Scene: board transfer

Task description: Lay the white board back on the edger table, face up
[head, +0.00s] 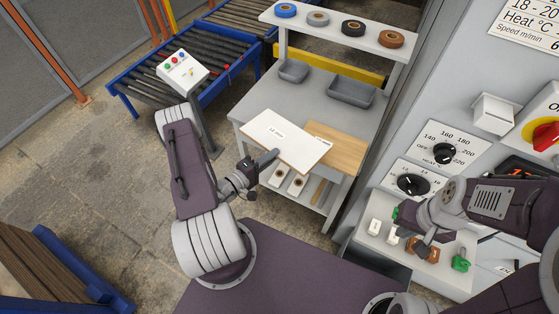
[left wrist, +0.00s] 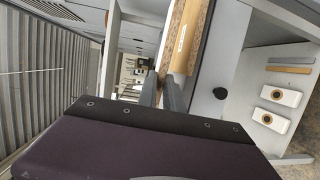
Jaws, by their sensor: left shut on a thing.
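The white board (head: 287,138) shows its white face upward in the head view, with a "12 mm" marking on it. It lies over the front of the grey bench table (head: 262,100) and covers part of it; whether it touches the top I cannot tell. My left gripper (head: 268,160) is shut on its front-left edge. In the left wrist view, the gripper fingers (left wrist: 162,92) meet a brown board edge (left wrist: 198,38). My right gripper (head: 424,246) is by the control ledge at lower right; its jaw opening is unclear.
A tan wooden panel (head: 338,148) is right of the white board. Grey bins (head: 351,93) stand behind, below a shelf of tape rolls (head: 353,28). The machine with dials (head: 445,150) stands at right.

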